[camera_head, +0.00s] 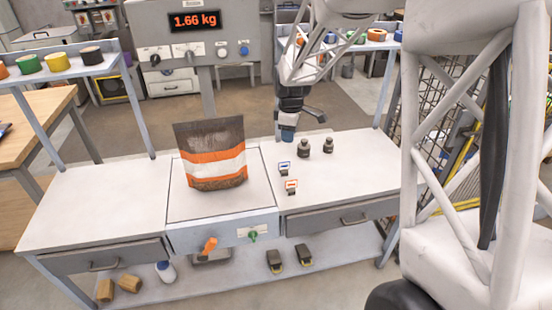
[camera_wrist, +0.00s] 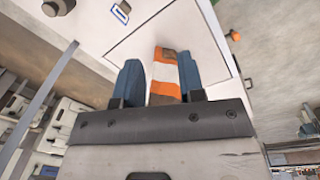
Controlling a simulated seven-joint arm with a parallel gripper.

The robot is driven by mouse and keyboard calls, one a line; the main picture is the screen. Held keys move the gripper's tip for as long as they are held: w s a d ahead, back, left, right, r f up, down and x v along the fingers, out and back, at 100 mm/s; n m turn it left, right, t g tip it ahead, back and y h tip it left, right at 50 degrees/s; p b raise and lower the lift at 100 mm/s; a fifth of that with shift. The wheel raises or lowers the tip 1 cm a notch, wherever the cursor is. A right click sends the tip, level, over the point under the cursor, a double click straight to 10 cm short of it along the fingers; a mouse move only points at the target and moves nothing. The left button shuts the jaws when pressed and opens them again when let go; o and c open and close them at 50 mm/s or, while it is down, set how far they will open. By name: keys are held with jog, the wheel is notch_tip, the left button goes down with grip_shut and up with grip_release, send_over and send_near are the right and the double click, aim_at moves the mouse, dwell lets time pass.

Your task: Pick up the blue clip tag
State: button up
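The blue clip tag (camera_head: 284,168) lies on the right part of the white bench top, just behind an orange clip tag (camera_head: 291,186). My gripper (camera_head: 287,134) hangs above the bench, behind the blue clip tag in the head view and apart from it. My gripper's two blue fingers (camera_wrist: 160,62) are spread apart. The bag shows through the gap at a distance, and nothing is visibly held.
A brown, orange and white bag (camera_head: 212,155) stands on the scale plate to the left. Two dark weights (camera_head: 303,149) (camera_head: 328,145) stand right of the tags. A post with a display (camera_head: 195,22) reading 1.66 kg rises behind. The bench's right front is clear.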

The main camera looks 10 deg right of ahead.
aim_at(284, 163)
jog(key=w+f+n, duration=0.1)
jog(key=w+f, duration=0.3)
jog(key=f, duration=0.1)
jog(key=w+d+f+n, duration=0.1)
jog(key=w+f+n, duration=0.1)
jog(key=w+f, duration=0.2)
jog(key=w+d+f+n, duration=0.1)
jog(key=w+f+n, duration=0.1)
jog(key=w+f, duration=0.3)
jog(key=shift+d+f+g, duration=0.2)
jog(key=shift+f+g, duration=0.2)
jog(key=shift+f, duration=0.7)
jog(key=shift+f, duration=1.25)
jog(key=shift+s+a+f, duration=0.1)
jog(key=shift+a+f, duration=0.05)
jog(key=shift+f, duration=2.5)
grip_shut()
